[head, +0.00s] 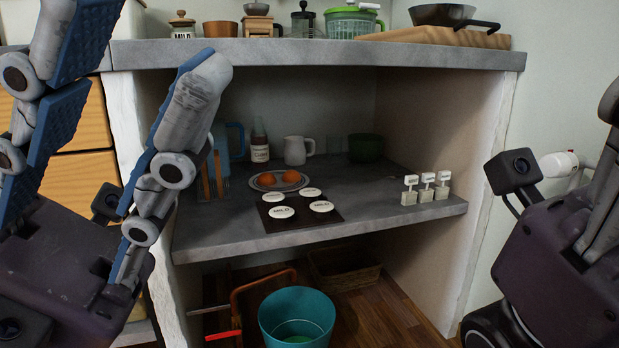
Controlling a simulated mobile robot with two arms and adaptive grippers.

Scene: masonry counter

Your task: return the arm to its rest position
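My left gripper (150,48) is large in the left foreground of the head view. Its two blue-padded fingers are spread wide apart with nothing between them. It is in front of the left side of the masonry counter and covers part of the shelf's left end. My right gripper (598,190) is at the right edge, in front of the right wall. Only part of its body and finger linkage shows, and the picture's edge cuts it off, so its opening cannot be judged.
A teal bucket (297,314) stands below. The counter top (330,52) juts out above.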

